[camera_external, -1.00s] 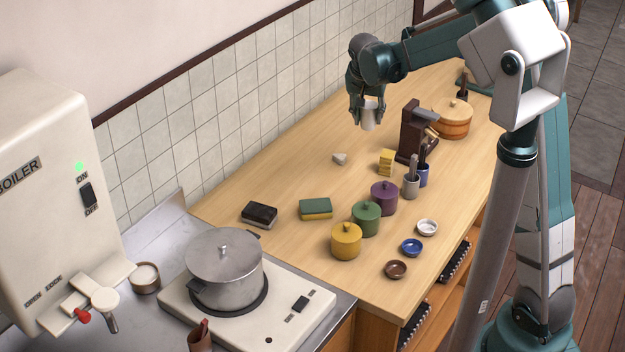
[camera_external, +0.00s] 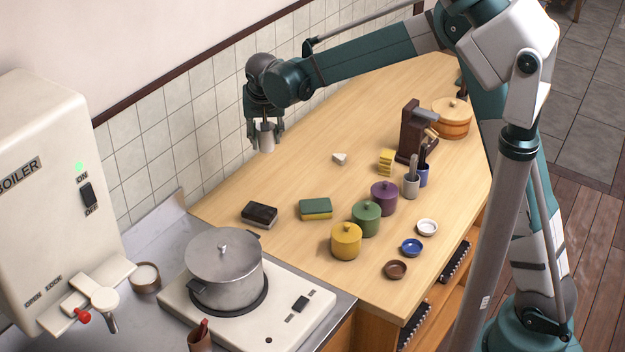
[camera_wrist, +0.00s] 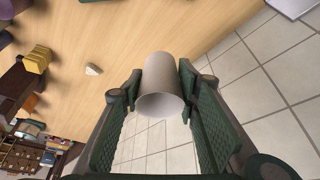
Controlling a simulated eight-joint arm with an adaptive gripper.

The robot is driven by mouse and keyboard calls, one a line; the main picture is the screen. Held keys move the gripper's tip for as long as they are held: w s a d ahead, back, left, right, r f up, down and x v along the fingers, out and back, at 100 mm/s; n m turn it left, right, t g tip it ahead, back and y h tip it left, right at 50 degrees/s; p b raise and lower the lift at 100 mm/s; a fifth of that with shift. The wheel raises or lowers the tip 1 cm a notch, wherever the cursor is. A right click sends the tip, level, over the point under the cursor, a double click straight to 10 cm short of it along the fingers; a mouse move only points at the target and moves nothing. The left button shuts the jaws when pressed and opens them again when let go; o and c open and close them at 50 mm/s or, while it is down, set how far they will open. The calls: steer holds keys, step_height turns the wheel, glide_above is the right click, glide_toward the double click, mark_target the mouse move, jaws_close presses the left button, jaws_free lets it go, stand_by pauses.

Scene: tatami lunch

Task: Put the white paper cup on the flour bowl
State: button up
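The white paper cup (camera_external: 266,141) hangs in my gripper (camera_external: 265,132) above the back left part of the wooden counter, near the tiled wall. In the wrist view, my gripper's two fingers (camera_wrist: 159,86) close on either side of the cup (camera_wrist: 161,76). A small brown bowl with white, flour-like contents (camera_external: 146,274) stands on the steel counter at the lower left, well away from my gripper. Its contents cannot be told for sure.
A lidded steel pot (camera_external: 224,268) stands on a white burner right of that bowl. The boiler (camera_external: 40,200) rises on the left.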

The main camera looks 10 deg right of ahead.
steer(key=s+a+n+y, duration=0.1)
steer(key=s+a+n, duration=0.1)
steer(key=s+a, duration=0.95)
steer(key=s+a+n+p, duration=0.1)
steer(key=s+a+n, duration=0.1)
steer(key=s+a, duration=0.95)
steer(key=s+a+n+y, duration=0.15)
steer(key=s+a, duration=0.45)
steer(key=a, duration=1)
steer(key=shift+n, duration=0.25)
steer(key=shift+a+f, duration=0.1)
steer(key=shift+f, duration=2.7)
steer(key=shift+w, duration=0.1)
glide_toward(141, 270)
steer(key=shift+w+a, duration=0.45)
steer(key=shift+w, duration=0.4)
steer(key=shift+f, duration=0.1)
steer(key=shift+f, duration=1.8)
